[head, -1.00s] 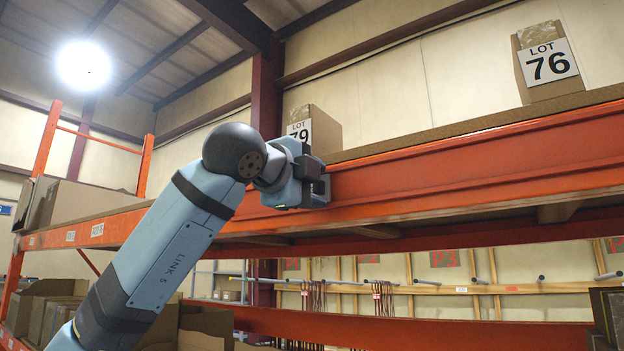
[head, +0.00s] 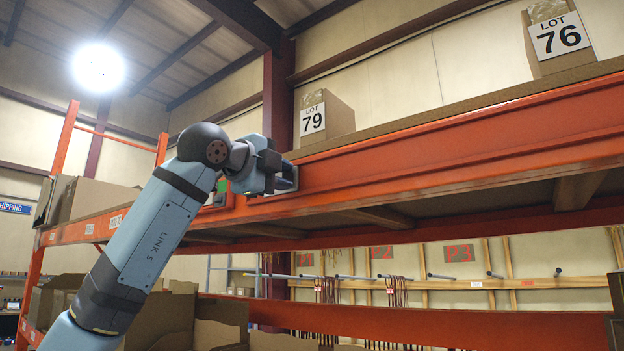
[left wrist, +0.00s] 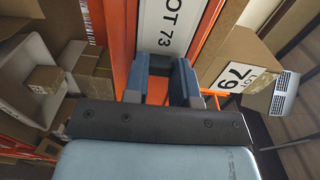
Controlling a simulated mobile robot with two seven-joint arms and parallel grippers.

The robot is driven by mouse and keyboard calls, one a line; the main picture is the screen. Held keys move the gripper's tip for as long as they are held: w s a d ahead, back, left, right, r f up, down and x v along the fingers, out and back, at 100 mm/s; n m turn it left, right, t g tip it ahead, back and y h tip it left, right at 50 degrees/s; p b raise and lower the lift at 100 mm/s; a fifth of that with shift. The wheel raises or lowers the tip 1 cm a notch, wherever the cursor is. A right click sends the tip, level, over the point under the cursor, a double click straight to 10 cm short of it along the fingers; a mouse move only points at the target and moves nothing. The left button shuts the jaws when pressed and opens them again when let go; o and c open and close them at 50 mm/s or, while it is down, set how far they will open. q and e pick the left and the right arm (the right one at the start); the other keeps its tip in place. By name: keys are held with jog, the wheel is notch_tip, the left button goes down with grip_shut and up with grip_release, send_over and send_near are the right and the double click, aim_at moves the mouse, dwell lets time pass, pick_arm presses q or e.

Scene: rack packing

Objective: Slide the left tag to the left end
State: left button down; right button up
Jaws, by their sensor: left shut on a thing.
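The tag is a white plate printed LOT 73 (left wrist: 178,32) on the orange beam, seen in the left wrist view. My left gripper (left wrist: 167,88) is shut on it, with one finger on each side of its near end. In the head view my left gripper (head: 288,178) is at the front face of the orange shelf beam (head: 440,155), below and left of the LOT 79 box. There the gripper hides the tag. My right gripper is in neither view.
The LOT 79 box (head: 328,117) and the LOT 76 box (head: 555,40) stand on the shelf above the beam. A green and red patch (head: 222,192) shows on the beam just left of my gripper. Cartons (head: 95,198) stand at the shelf's left end.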

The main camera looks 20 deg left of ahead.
pick_arm(q)
jog(key=a, duration=0.1)
jog(key=w+a, duration=0.1)
jog(key=a, duration=0.1)
jog(key=shift+w+a, duration=0.2)
jog(key=shift+a, duration=0.1)
jog(key=c, duration=0.9)
grip_release()
jog(key=b+v, duration=0.4)
jog(key=v, duration=1)
jog(key=shift+w, duration=0.1)
